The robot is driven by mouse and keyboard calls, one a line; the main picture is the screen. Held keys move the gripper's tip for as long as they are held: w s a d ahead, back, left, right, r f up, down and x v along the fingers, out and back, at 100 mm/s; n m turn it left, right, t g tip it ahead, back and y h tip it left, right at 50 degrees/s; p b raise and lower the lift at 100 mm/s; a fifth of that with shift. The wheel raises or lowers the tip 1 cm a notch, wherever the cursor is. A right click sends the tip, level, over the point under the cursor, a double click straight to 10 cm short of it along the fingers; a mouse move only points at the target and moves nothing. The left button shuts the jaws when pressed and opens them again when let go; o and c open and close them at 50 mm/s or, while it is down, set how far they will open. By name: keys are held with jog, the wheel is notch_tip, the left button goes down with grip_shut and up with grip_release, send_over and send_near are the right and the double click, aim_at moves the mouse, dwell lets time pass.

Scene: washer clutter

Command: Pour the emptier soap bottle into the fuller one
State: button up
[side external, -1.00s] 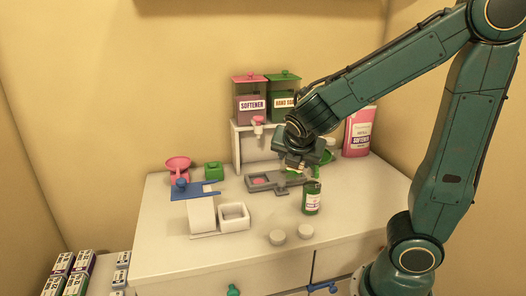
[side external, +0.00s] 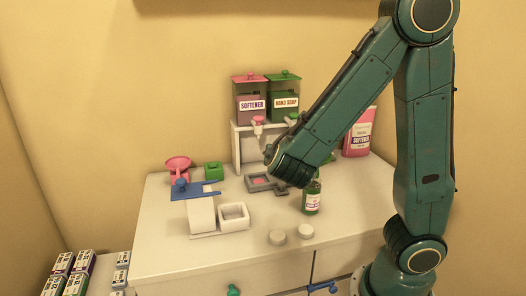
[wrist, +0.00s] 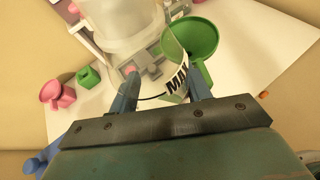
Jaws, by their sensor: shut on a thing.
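My gripper (wrist: 160,88) reaches forward in the wrist view, its two blue fingers around a soap bottle with a curved white label (wrist: 178,78) bearing dark letters. A bit of green shows below the label.
Softener (side external: 250,108) and hand soap (side external: 285,106) dispensers stand behind. White caps (side external: 277,238) lie in front. A pink softener container (side external: 360,135) is at the back right.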

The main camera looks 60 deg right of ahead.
jog(key=shift+h, duration=0.4)
dwell(1.3)
jog(key=shift+r, duration=2.5)
